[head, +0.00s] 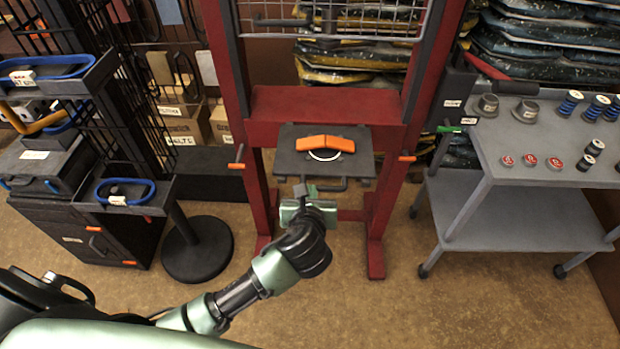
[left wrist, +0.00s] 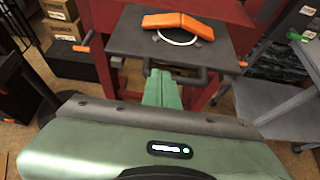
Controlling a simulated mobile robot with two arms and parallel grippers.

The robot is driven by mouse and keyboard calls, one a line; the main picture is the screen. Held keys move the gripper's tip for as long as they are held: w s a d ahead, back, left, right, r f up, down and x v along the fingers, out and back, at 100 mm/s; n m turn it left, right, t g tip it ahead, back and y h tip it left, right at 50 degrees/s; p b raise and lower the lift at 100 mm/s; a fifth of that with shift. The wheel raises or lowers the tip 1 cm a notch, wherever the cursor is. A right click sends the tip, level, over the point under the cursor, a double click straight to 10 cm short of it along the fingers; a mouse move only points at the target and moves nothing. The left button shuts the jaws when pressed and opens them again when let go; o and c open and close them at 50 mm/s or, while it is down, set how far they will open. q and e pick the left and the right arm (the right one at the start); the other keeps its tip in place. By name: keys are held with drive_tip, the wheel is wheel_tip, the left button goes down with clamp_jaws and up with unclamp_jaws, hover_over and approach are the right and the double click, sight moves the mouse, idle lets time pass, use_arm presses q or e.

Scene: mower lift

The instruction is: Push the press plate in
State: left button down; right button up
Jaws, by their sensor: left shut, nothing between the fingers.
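The press plate (head: 362,165) is a dark grey plate in the red press frame (head: 325,104), with a dark bar handle on its front edge. An orange angled piece and a white ring lie on its top. In the left wrist view the plate (left wrist: 132,38) is just beyond the gripper. My left gripper (head: 304,190) is shut and empty, close to the front edge near the handle. In the left wrist view its green fingers (left wrist: 162,88) point at the handle (left wrist: 176,76); I cannot tell whether they touch it. My right gripper is not in view.
A grey wheeled cart (head: 540,130) with spools and red tins stands at the right. A black rack (head: 80,120) and a round black stand base (head: 197,248) are at the left. Orange-tipped handles (head: 237,166) stick out from the frame's posts. The floor in front is clear.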

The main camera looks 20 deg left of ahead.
sight(313, 175)
use_arm(q)
drive_tip(key=x, duration=0.7)
drive_tip(key=shift+w, duration=0.15)
drive_tip(key=shift+w+a+f, duration=0.15)
drive_tip(key=shift+w+f, duration=0.2)
drive_tip(key=shift+w, duration=0.1)
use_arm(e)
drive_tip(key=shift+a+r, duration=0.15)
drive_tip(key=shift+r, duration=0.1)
